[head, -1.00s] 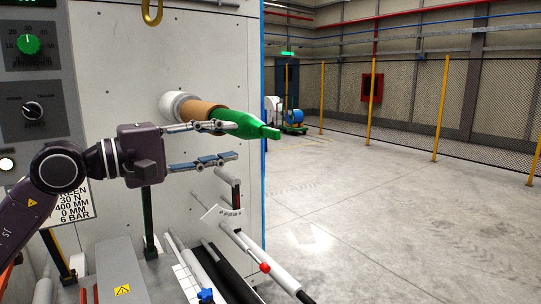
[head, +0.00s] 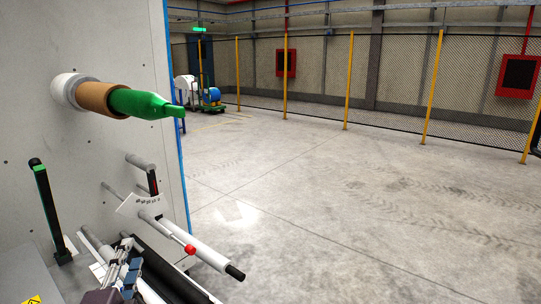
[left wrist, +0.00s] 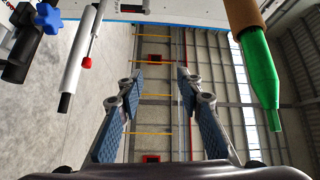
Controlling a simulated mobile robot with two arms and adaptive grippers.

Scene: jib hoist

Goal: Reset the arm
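My left gripper (head: 126,262) is low at the bottom left of the head view, in front of the machine's lower rollers. In the left wrist view my left gripper (left wrist: 160,80) has its two blue-padded fingers wide apart, with nothing between them. A green tapered tip (head: 145,103) on a brown core (head: 101,97) sticks out of the machine panel, above and apart from the gripper. The green tip also shows at the right of the left wrist view (left wrist: 260,75). My right gripper is in neither view.
The pale machine panel (head: 90,150) fills the left. A white roller (head: 200,250) with a red knob (head: 190,250) juts out near the gripper. A black post (head: 48,210) stands at left. Open concrete floor (head: 340,220) lies to the right, before a mesh fence.

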